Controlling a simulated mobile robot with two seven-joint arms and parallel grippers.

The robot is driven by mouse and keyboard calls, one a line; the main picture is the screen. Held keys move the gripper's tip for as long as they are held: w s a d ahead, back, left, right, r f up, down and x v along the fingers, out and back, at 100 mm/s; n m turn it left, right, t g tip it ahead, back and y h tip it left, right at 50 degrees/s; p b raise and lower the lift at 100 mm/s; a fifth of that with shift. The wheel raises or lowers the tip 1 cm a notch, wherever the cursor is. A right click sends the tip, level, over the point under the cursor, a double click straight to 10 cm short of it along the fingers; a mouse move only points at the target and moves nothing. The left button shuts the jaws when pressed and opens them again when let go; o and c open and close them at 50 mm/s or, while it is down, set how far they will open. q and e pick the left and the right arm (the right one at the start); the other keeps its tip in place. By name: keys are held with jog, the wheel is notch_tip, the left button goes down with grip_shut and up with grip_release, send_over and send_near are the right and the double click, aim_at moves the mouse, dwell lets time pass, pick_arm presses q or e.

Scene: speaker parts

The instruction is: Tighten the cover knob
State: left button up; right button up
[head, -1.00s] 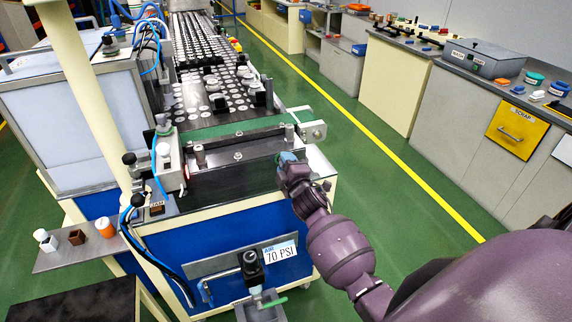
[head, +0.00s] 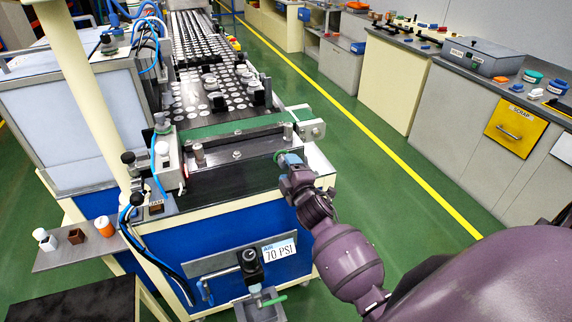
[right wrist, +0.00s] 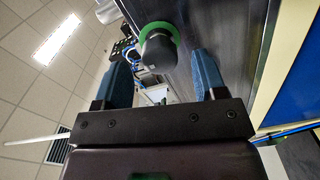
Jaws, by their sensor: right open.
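A dark rounded knob (right wrist: 158,50) with a green ring (right wrist: 160,30) behind it shows in the right wrist view, on a grey metal surface. In the head view my right gripper (head: 288,159) is at the right end of the near conveyor frame, with a bit of green ring (head: 278,156) at its fingertips. The gripper also shows in the right wrist view (right wrist: 158,72), its two blue fingers apart, with the knob between and a little beyond the tips. I see no contact between fingers and knob. My left gripper is not in view.
The conveyor (head: 225,95) carries many pale discs. A side shelf (head: 70,252) holds small white, brown and orange parts. The green floor to the right is clear up to the cabinets.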

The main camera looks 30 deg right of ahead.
jog(key=v, duration=0.7)
jog(key=shift+s, duration=0.3)
dwell(0.4)
